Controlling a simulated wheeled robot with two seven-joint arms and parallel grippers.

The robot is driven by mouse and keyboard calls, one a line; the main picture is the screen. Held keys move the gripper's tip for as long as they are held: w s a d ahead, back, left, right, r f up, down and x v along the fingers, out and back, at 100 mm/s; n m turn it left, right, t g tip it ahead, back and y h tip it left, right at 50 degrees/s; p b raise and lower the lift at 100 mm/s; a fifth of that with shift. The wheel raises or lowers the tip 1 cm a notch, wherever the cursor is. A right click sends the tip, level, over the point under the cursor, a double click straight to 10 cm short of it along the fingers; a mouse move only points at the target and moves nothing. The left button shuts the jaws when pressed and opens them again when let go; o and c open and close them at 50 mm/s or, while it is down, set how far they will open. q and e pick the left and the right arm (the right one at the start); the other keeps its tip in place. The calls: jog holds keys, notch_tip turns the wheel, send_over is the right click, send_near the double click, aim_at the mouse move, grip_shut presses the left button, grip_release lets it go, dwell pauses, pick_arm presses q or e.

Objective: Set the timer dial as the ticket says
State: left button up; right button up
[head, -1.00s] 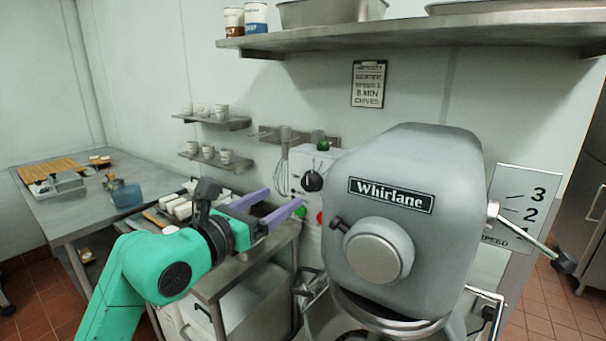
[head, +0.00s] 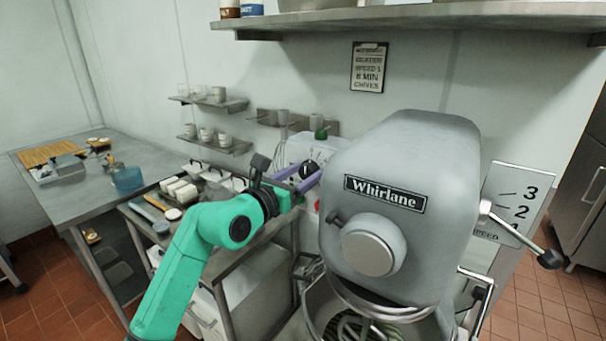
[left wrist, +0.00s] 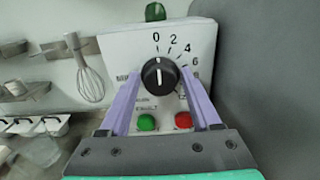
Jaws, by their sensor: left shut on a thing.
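The timer dial (left wrist: 161,76) is a round black knob with a white line, on a white panel marked 0, 2, 4, 6 and on. Its line looks near upright, toward the 0; the exact setting is hard to tell. My left gripper (left wrist: 162,84) has its purple fingers on both sides of the dial, shut on it. In the head view, the left gripper (head: 306,180) reaches the dial (head: 309,168) left of the mixer. The ticket (head: 368,67) on the wall reads beater, speed 1, apparently 8 min, chives. My right gripper is out of view.
The grey mixer (head: 395,190) stands close to the right of my left gripper. A green button (left wrist: 146,122) and a red button (left wrist: 183,120) sit below the dial. A speed lever (head: 520,238) is on the mixer's right side. A whisk (left wrist: 90,82) hangs on the wall.

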pick_arm(q)
jog(key=m+b, duration=0.6)
jog(key=b, duration=0.1)
jog(key=m+b, duration=0.3)
jog(key=m, duration=0.1)
jog(key=shift+s+d+f, duration=0.1)
jog(key=shift+f, duration=0.2)
jog(key=m+b, duration=0.2)
jog(key=m, duration=0.2)
jog(key=shift+m+b, duration=0.4)
jog(key=m+b, duration=0.1)
jog(key=m, duration=0.3)
jog(key=shift+d, duration=0.1)
